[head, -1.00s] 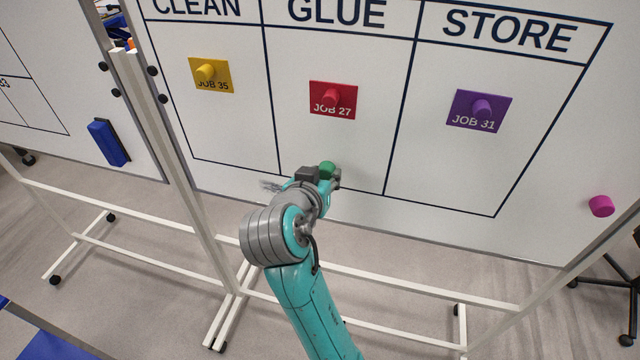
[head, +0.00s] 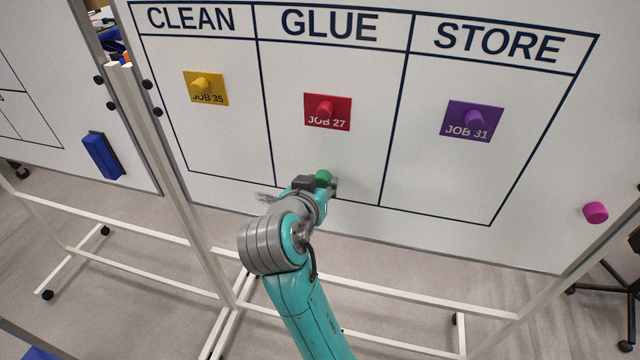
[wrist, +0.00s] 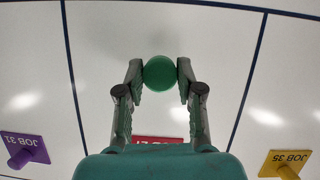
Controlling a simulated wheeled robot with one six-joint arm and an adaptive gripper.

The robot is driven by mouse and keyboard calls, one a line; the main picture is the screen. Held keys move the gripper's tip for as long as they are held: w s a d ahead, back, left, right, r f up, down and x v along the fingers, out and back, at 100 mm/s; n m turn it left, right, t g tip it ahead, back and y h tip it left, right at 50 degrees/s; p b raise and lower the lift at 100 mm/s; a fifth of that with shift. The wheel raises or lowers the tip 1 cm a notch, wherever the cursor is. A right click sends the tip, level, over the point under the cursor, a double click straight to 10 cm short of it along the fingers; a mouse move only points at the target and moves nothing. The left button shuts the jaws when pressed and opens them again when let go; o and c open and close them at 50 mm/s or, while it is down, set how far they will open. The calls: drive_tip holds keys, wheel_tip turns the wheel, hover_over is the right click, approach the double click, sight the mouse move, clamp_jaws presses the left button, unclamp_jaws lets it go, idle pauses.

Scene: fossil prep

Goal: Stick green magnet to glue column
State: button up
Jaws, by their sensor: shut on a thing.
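The green magnet (head: 323,177) is at the end of my gripper (head: 328,186), low in the GLUE column (head: 330,150) of the whiteboard. In the wrist view the green magnet (wrist: 160,73) is pinched between the two fingertips of my gripper (wrist: 160,76), with the white board behind it. The GLUE column's two dark side lines run left and right of it there. I cannot tell whether the magnet touches the board. A red JOB 27 card (head: 327,112) with a red magnet is higher in the same column.
A yellow JOB 35 card (head: 206,88) is in the CLEAN column and a purple JOB 31 card (head: 469,121) in the STORE column, each with a magnet. A pink magnet (head: 595,212) is at the board's right. A blue eraser (head: 102,155) is on the left board.

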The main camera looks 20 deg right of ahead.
drive_tip(key=shift+c, duration=0.9)
drive_tip(key=shift+w+d, duration=0.45)
drive_tip(key=shift+w, duration=0.2)
drive_tip(key=o, duration=0.9)
drive_tip(key=s+a, duration=0.1)
drive_tip(key=s, duration=0.1)
drive_tip(key=s+a, duration=0.1)
drive_tip(key=s, duration=0.1)
drive_tip(key=s+a, duration=0.1)
drive_tip(key=a, duration=0.1)
drive_tip(key=shift+s, duration=0.4)
